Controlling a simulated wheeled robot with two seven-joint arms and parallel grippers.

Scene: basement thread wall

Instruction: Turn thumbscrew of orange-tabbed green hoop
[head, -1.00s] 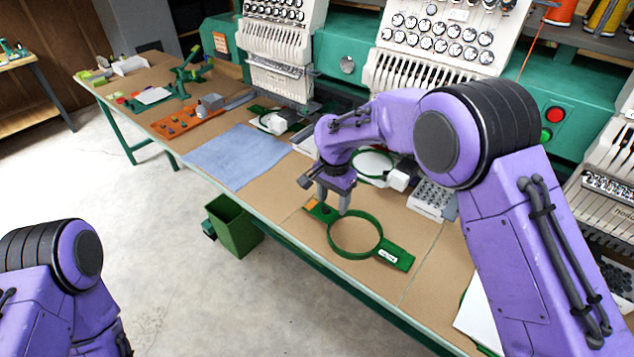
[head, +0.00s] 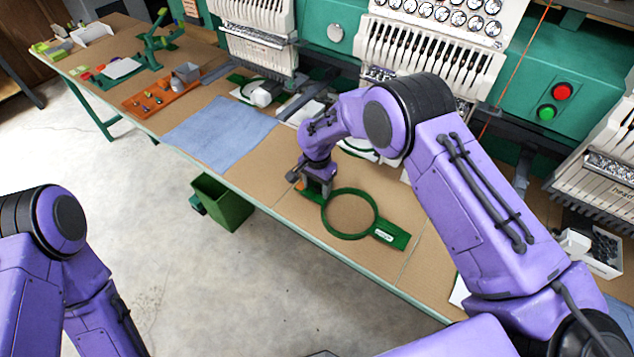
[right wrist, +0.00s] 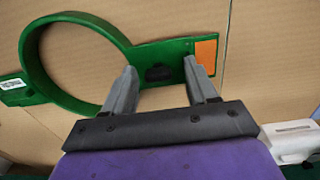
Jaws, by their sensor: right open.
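The green hoop (head: 375,222) lies flat on the brown tabletop, with a flat arm on each side. Its orange tab (right wrist: 206,54) is at the end of one arm in the right wrist view. A dark thumbscrew (right wrist: 159,72) sits on that arm between the ring and the tab. My right gripper (right wrist: 160,78) is open, one finger on each side of the thumbscrew; I cannot tell whether they touch it. In the head view my right gripper (head: 315,185) is over the tabbed arm and hides the screw. My left arm shows at lower left, its gripper out of view.
A blue cloth (head: 218,135) lies left of the hoop. A green bin (head: 222,203) stands on the floor below the table edge. Embroidery machines (head: 430,50) line the back. Another hoop with a white part (right wrist: 290,140) lies near the right gripper. The tabletop in front is bare.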

